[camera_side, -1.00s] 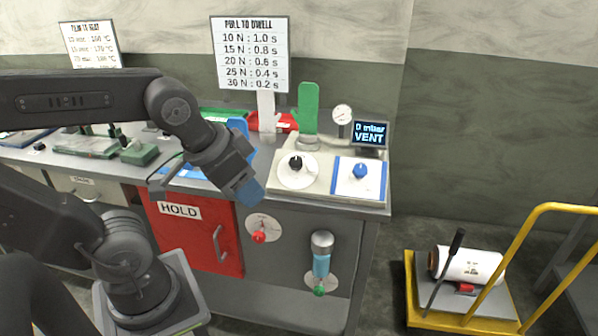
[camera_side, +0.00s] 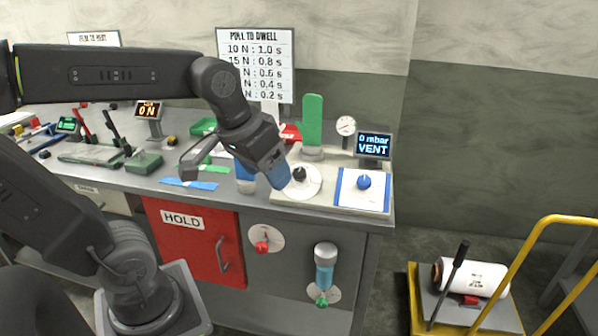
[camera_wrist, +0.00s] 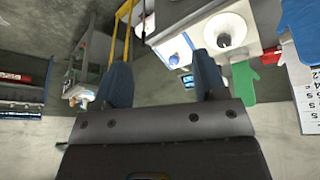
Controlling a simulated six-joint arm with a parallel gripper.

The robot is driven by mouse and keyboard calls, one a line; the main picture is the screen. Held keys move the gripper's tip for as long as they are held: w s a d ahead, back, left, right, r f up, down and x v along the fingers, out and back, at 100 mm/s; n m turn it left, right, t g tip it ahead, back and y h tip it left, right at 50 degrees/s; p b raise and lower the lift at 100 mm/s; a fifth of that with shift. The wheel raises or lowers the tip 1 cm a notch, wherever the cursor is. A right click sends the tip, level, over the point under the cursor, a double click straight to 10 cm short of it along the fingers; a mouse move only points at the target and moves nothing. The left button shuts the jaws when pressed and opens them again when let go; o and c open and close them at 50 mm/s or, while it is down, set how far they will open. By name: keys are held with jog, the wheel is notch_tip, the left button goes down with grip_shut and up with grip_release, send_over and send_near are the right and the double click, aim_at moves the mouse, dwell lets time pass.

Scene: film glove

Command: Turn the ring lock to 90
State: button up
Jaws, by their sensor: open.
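No part in view is labelled as the ring lock, so I cannot tell for sure which one it is. On the bench top in the side view, a black knob (camera_side: 299,173) sits on a round white dial (camera_side: 313,187); the dial (camera_wrist: 231,27) also shows in the wrist view. A blue knob (camera_side: 364,182) sits on a blue-edged white plate (camera_side: 356,202) to its right. On the bench front are a red knob (camera_side: 262,247) on a white disc and a green knob (camera_side: 321,301) below a teal cylinder. My gripper (camera_side: 273,170) is open beside the black knob's left, apparently empty.
A green glove-shaped piece (camera_side: 312,120) stands behind the dial, near a gauge (camera_side: 346,125) and a screen (camera_side: 374,146) reading "0 mbar VENT". A blue-and-white cup (camera_side: 245,180) stands beside my gripper. A yellow cart (camera_side: 423,312) is at right.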

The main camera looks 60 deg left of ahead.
jog(key=w+a+r+n+g, duration=0.1)
jog(key=w+a+n+g, duration=0.1)
jog(key=w+a+n, duration=0.5)
jog(key=n+g+h, duration=0.1)
jog(key=n+g, duration=0.1)
send_near(299, 170)
jog(key=f, duration=1)
jog(key=shift+w+d, duration=0.2)
jog(key=shift+d, duration=0.1)
jog(key=shift+c, duration=0.5)
jog(key=c, duration=0.8)
